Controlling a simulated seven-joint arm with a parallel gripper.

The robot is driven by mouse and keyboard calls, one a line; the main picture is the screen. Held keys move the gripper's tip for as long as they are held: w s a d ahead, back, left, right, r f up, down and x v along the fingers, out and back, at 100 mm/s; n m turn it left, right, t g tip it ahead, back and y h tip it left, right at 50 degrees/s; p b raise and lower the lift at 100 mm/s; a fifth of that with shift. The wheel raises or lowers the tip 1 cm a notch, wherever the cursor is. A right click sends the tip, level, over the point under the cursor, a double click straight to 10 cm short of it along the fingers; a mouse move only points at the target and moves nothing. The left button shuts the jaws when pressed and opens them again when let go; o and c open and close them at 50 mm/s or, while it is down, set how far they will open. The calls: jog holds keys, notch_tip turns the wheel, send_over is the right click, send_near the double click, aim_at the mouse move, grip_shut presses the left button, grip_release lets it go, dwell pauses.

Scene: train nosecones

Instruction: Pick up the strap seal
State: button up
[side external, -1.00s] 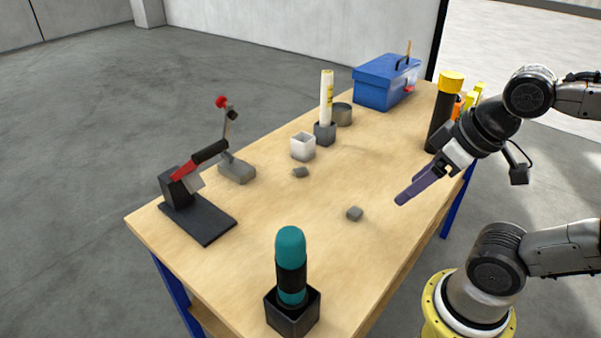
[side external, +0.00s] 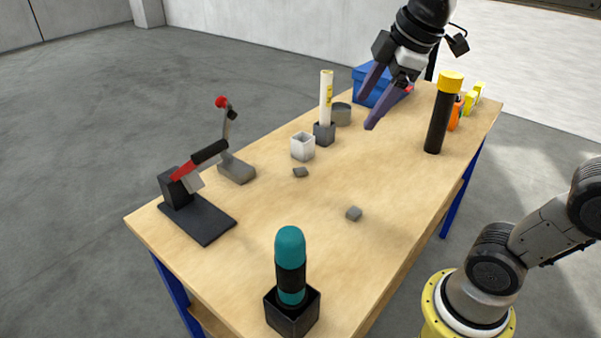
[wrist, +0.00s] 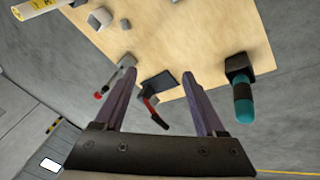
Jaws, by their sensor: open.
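Two small grey pieces that could be the strap seal lie on the wooden table: one grey piece (side external: 300,172) near the white cup and another grey piece (side external: 354,213) nearer the table's middle right. I cannot tell which is the strap seal. The piece near the cup also shows in the wrist view (wrist: 125,24). My gripper (side external: 367,112) is open and empty, high above the far part of the table, with its purple fingers apart. In the wrist view the fingers (wrist: 160,75) point over the table, well away from both pieces.
A white cup (side external: 302,147), a white-and-yellow tube (side external: 326,98) and a tin (side external: 342,115) stand behind the pieces. A lever tool on a black base (side external: 205,222) is left, a teal-topped tool (side external: 290,250) in front. A black cylinder (side external: 437,120) and blue toolbox (side external: 366,91) stand farther back.

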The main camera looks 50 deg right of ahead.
jog(key=w+d+n+g, duration=0.1)
jog(key=w+d+n, duration=0.2)
jog(key=w, duration=0.8)
jog(key=g, duration=0.4)
send_over(301, 170)
jog(key=f, duration=2.5)
jog(key=shift+w+d, duration=0.2)
jog(key=shift+d, duration=0.05)
jog(key=shift+s+a+f, duration=0.1)
jog(key=shift+f, duration=1.35)
jog(key=shift+a+f, duration=0.1)
jog(key=shift+f, duration=1.3)
grip_shut()
